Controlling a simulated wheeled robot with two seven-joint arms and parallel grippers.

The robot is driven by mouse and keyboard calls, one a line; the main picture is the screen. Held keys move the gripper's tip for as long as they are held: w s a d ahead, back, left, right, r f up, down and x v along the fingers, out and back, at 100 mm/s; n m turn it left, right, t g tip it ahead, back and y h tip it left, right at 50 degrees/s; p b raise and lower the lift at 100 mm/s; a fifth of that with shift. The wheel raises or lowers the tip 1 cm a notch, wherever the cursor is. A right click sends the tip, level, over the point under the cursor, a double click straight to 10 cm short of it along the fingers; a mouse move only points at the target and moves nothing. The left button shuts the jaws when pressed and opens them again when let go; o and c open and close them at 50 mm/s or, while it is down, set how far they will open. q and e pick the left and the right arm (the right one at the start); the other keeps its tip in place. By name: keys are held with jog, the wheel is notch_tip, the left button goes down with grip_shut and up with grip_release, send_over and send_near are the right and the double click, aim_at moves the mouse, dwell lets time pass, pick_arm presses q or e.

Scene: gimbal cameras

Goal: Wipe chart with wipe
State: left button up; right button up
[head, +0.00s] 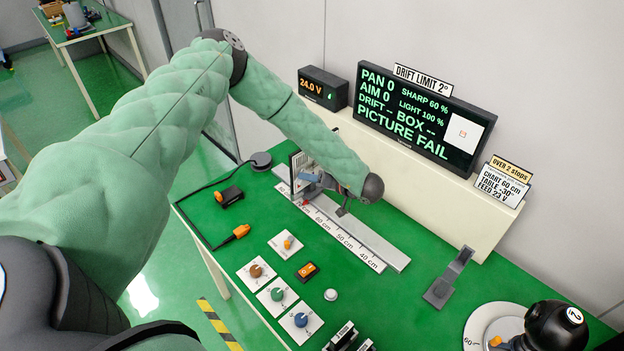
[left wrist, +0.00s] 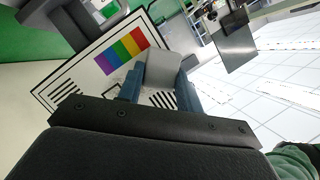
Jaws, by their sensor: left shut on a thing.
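The chart (head: 297,165) stands upright near the far-left end of the white ruler rail in the head view. In the left wrist view the chart (left wrist: 92,65) shows a rainbow colour block and black line patterns. My left gripper (head: 308,179) reaches down in front of the chart. In the left wrist view its blue-grey fingers (left wrist: 158,92) are shut on a pale grey wipe (left wrist: 164,68). The wipe overlaps the chart beside the colour block; I cannot tell whether it touches. The gripper hides the chart's lower part. My right gripper is not in view.
The ruler rail (head: 372,258) crosses the green table (head: 385,308). A screen (head: 425,117) reading "PICTURE FAIL" stands on the cream ledge behind. Knob cards (head: 279,294), a rocker switch (head: 308,271) and an orange-ended cable (head: 241,231) lie in front. A turntable (head: 478,322) is at lower right.

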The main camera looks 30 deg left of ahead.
pick_arm(q)
jog(key=shift+w+a, duration=0.1)
jog(key=shift+a, duration=0.3)
jog(key=shift+w+a, duration=0.1)
jog(key=shift+a, duration=0.2)
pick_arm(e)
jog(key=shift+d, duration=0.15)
pick_arm(q)
jog(key=shift+w+d, duration=0.1)
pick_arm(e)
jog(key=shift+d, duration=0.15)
